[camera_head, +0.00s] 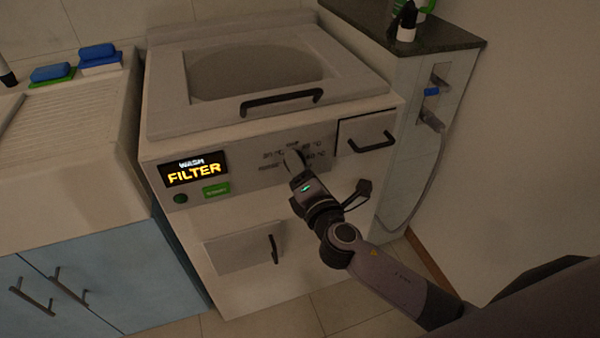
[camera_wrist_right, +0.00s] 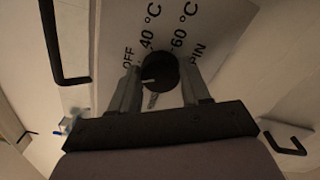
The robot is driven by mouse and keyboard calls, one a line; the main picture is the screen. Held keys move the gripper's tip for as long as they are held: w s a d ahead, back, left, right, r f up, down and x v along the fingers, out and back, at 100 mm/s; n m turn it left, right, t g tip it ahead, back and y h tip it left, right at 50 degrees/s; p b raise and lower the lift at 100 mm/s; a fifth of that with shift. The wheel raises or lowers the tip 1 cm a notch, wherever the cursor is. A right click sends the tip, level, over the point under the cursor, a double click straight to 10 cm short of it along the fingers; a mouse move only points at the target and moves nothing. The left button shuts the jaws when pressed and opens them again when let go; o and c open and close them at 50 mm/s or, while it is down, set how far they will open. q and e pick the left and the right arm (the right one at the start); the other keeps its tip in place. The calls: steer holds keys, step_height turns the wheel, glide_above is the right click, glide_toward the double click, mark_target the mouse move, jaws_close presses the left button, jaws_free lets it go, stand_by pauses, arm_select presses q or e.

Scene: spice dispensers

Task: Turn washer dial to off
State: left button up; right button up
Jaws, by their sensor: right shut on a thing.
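The washer (camera_head: 270,195) stands in the middle of the head view, with its dial panel (camera_head: 255,172) on the upper front. My right gripper (camera_head: 293,158) is at the dial there and largely hides it. In the right wrist view the round black dial (camera_wrist_right: 158,72) sits between the two fingers of my right gripper (camera_wrist_right: 160,88), which is shut on it. A short white mark on the dial points left, toward the left finger. Labels "OFF", "40 °C", "60 °C" and one ending in "PIN" lie around the dial. My left gripper is not in view.
A lit display (camera_head: 194,171) reads "WASH FILTER", with a green button (camera_head: 216,190) below it. The washer's drawer handle (camera_head: 372,143) is right of the dial. The lid handle (camera_head: 281,101) is above. A sink unit (camera_head: 75,150) stands left and a cabinet (camera_head: 425,100) right.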

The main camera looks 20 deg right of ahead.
steer(key=shift+f+m+b, duration=0.1)
steer(key=shift+m+b, duration=1)
steer(key=shift+m, duration=1.7)
steer(key=o, duration=1.1)
steer(key=s, duration=0.7)
steer(key=shift+s+d, duration=0.1)
steer(key=shift+d, duration=0.05)
